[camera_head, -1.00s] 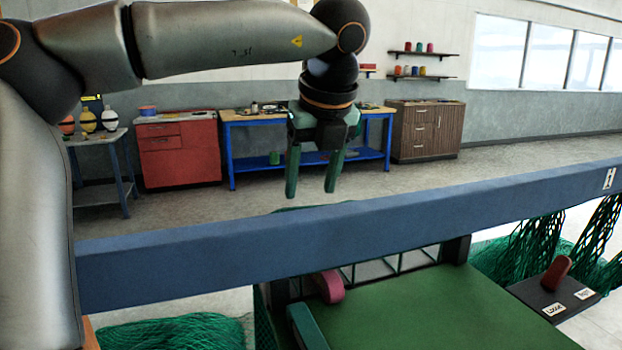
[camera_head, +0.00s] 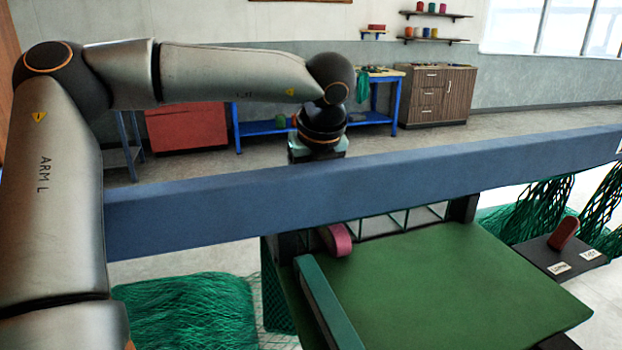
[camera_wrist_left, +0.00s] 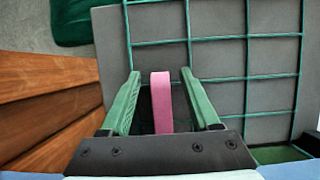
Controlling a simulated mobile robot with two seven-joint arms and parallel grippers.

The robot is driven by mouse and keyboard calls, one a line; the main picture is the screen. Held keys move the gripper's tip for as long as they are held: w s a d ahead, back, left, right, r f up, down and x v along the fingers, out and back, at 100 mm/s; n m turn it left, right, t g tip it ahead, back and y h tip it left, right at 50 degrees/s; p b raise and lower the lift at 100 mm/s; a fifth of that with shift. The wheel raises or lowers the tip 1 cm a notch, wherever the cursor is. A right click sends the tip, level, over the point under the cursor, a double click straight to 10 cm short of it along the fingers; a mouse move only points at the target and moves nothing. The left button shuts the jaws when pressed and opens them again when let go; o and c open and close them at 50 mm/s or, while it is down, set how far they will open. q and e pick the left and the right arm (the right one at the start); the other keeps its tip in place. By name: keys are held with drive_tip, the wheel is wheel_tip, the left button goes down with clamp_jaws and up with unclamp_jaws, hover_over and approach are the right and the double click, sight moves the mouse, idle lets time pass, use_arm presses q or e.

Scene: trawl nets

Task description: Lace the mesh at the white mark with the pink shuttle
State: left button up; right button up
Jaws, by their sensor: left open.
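In the left wrist view the shuttle (camera_wrist_left: 161,100) stands between the two green fingers of my left gripper (camera_wrist_left: 160,74), with a gap on each side. The gripper is open. In the head view its fingers are hidden behind the beam. The green mesh (camera_wrist_left: 245,70) spreads in wide squares over a grey board in the wrist view, and part of it (camera_head: 400,220) shows below the beam. I see no white mark on the mesh. My right gripper is not in view.
The blue beam (camera_head: 380,190) crosses the whole head view. A green bar (camera_head: 328,305) runs along the table's left edge; the green tabletop (camera_head: 450,290) is clear. A dark tray (camera_head: 540,255) with a red piece (camera_head: 564,233) and labels stands right. Netting (camera_head: 185,315) lies at left.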

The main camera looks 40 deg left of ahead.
use_arm(q)
clamp_jaws()
idle(0.6)
